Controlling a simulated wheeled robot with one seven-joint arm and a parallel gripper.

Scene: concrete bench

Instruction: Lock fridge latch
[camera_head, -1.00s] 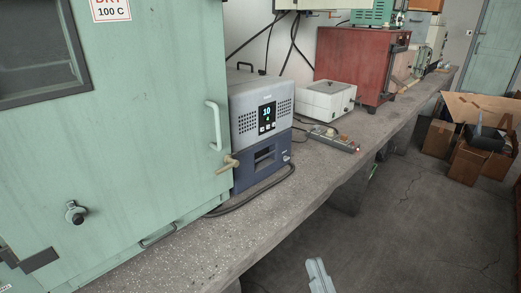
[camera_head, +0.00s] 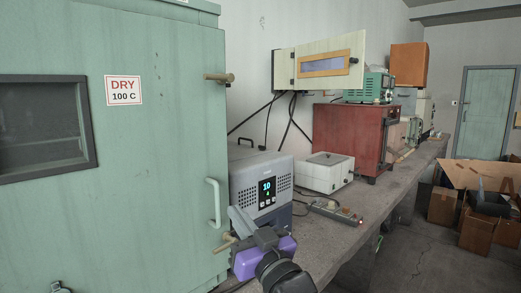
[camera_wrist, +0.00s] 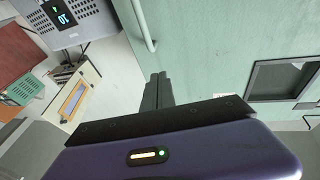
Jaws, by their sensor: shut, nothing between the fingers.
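The fridge appears to be the large green cabinet (camera_head: 150,150) filling the left of the head view, with a dark window and a "DRY 100 C" sign. A pale vertical handle (camera_head: 215,203) sits near its right edge. One brass-coloured latch (camera_head: 218,77) sticks out above the handle and another latch (camera_head: 222,245) below it. My gripper (camera_head: 236,217) is shut and empty, in front of the lower latch and just right of the handle. Whether it touches the latch is unclear. In the wrist view the shut fingers (camera_wrist: 157,88) point towards the green door (camera_wrist: 200,60); no latch is clearly visible there.
A grey instrument with a display (camera_head: 262,185) stands close beside the cabinet, behind my gripper. A white box (camera_head: 322,175), a power strip (camera_head: 335,212) and a red oven (camera_head: 350,145) stand farther along the bench. Cardboard boxes (camera_head: 478,230) lie on the floor at right.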

